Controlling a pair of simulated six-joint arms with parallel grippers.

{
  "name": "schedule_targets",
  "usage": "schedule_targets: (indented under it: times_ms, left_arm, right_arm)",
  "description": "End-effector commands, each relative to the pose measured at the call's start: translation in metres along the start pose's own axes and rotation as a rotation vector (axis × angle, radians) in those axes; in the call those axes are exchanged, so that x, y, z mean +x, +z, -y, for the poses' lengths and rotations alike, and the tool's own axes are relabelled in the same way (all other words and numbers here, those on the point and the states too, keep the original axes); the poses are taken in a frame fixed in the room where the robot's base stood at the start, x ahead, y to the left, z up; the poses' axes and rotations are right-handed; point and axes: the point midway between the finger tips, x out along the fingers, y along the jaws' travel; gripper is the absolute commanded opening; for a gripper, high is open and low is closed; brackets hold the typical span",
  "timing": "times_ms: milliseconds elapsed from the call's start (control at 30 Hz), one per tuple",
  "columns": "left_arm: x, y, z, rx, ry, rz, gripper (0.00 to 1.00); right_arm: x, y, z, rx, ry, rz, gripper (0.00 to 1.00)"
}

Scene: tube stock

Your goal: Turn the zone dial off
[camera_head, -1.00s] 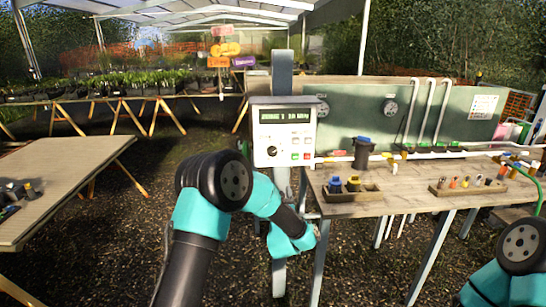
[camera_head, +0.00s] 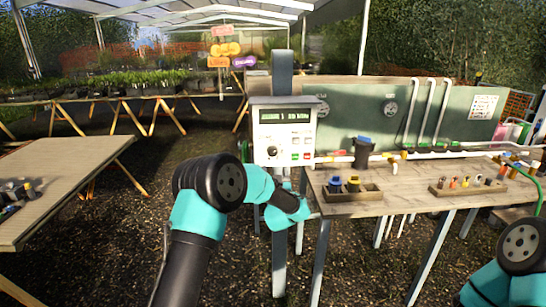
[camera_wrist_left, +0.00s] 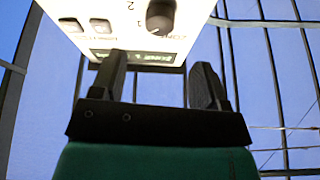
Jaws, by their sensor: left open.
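The white control box (camera_head: 284,132) stands on a grey post in the head view, with a lit display, a round black zone dial (camera_head: 272,151) and small green and red buttons. In the left wrist view the dial (camera_wrist_left: 160,17) is at the top edge, with upside-down numbers 1 and 2 beside it; its mark appears to be near the 1. My left gripper (camera_wrist_left: 160,66) is open and empty, its two fingers pointing toward the box, apart from the dial. In the head view my left wrist is low in front of the post. My right gripper is out of view.
A wooden bench (camera_head: 410,185) right of the box holds a dark container (camera_head: 362,152) and trays (camera_head: 352,193) of small parts. White pipes (camera_head: 429,110) rise behind it. Another table (camera_head: 70,175) is at the left. Gravel floor lies open between them.

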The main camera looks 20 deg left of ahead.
Motion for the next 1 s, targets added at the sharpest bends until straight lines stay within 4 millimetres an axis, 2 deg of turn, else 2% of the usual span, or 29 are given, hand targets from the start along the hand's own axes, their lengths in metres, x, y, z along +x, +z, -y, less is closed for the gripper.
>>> schedule_targets:
  times_ms: [300, 500, 700, 1000]
  left_arm:
    - [0.05, 0.0, 0.0, 0.0, -0.001, -0.002, 0.68]
    - [0.074, 0.0, -0.001, -0.001, 0.0, -0.001, 0.68]
    - [0.084, 0.0, 0.0, -0.001, 0.001, -0.001, 0.68]
    - [0.085, 0.0, 0.0, -0.001, 0.001, 0.0, 0.67]
  right_arm:
    - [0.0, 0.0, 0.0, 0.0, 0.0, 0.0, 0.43]
    - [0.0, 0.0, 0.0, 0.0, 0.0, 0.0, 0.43]
    - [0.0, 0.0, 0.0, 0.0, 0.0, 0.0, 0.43]
    - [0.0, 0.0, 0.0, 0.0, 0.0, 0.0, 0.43]
